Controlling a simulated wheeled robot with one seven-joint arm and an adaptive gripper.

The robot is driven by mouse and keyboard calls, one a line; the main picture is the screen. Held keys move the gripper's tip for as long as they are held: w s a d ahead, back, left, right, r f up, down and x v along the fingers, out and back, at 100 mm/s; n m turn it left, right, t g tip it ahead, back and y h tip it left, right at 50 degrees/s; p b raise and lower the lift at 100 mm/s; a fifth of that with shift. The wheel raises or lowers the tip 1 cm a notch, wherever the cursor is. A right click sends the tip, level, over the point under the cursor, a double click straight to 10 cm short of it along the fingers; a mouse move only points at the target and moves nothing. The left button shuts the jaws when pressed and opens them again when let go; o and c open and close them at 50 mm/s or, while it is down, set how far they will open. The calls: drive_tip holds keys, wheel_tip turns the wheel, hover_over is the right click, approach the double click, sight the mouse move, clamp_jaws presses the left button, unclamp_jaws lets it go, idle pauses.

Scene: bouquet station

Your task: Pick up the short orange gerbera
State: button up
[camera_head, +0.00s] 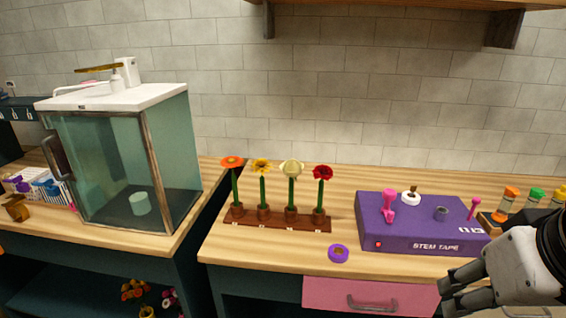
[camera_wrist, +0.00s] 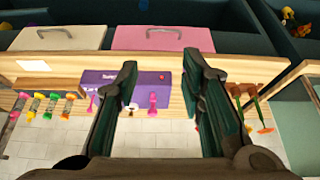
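An orange gerbera (camera_head: 232,163) stands upright on a green stem at the left end of a brown wooden rack (camera_head: 276,223). Yellow, cream and red flowers stand beside it in the same rack. In the wrist view, which shows the counter upside down, an orange bloom (camera_wrist: 266,131) shows right of my gripper, with the rack partly hidden behind a finger. My gripper (camera_head: 448,290) is at the lower right of the head view, far to the right of the gerbera. In the wrist view my gripper (camera_wrist: 161,64) is open, with nothing between its fingers.
A purple stem tape station (camera_head: 425,225) sits right of the rack. A purple ring (camera_head: 338,253) lies between them near the counter's front edge. A glass cabinet (camera_head: 130,155) stands at left. A pink drawer (camera_head: 370,297) is below. A wooden shelf (camera_head: 410,5) hangs above.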

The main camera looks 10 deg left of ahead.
drive_tip(key=w+a+f+n+t+y+b, duration=0.1)
drive_tip(key=w+a+n+t+y, duration=0.15)
drive_tip(key=w+a, duration=0.85)
drive_tip(key=w+a+f+n+t+y+b, duration=0.1)
drive_tip(key=w+a+t+y, duration=0.15)
drive_tip(key=w+a, duration=0.85)
drive_tip(key=t+b, duration=0.2)
drive_tip(key=t, duration=0.5)
approach(234, 182)
drive_tip(key=shift+y, duration=0.3)
drive_tip(key=x, duration=0.3)
drive_tip(key=f+x, duration=0.1)
drive_tip(key=x, duration=0.1)
drive_tip(key=shift+w, duration=0.1)
drive_tip(key=shift+r+p+x, duration=0.15)
drive_tip(key=shift+p+x, duration=0.05)
drive_tip(key=shift+x, duration=1.2)
drive_tip(key=shift+r+p+x, duration=0.15)
drive_tip(key=shift+x, duration=1.25)
drive_tip(key=shift+d, duration=0.15)
clamp_jaws()
